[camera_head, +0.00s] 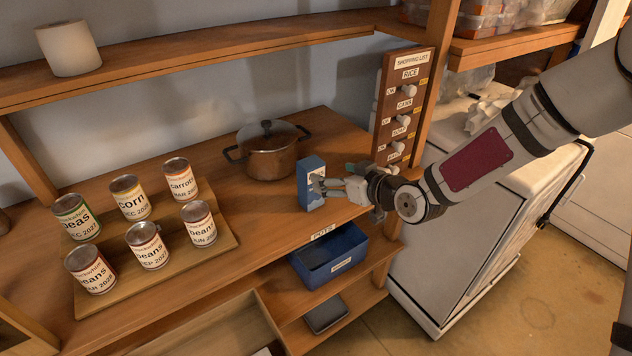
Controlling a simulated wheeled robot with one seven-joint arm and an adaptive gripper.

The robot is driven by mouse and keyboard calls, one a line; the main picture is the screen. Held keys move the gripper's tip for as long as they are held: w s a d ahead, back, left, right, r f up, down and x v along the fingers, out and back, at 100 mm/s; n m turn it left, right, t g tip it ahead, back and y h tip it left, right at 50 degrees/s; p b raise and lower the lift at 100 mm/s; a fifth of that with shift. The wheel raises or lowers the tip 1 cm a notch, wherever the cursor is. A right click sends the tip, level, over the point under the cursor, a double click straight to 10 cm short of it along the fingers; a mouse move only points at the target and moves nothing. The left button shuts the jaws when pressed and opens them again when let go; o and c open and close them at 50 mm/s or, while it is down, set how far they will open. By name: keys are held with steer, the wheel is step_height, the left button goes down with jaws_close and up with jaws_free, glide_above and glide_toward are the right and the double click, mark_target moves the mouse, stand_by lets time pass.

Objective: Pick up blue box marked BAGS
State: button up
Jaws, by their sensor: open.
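The blue box (310,172) stands upright on the wooden counter, to the right of the copper pot. Its front is partly covered by my gripper, and I cannot read its marking. My gripper (322,186) is open and comes in from the right, with its fingertips at the box's front and right side. I cannot tell whether the fingers touch the box.
The lidded pot (267,152) stands close on the left. Several labelled cans stand on a wooden board (222,240). A blue bin (335,268) sits below the counter edge. A shopping list panel (402,105) rises behind my gripper. Counter between board and box is clear.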

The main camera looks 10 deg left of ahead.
mark_target(316, 169)
steer(key=x, duration=1.1)
steer(key=shift+w+a+f+p, duration=0.1)
steer(key=shift+w+p, duration=0.05)
steer(key=shift+p, duration=0.25)
jaws_close()
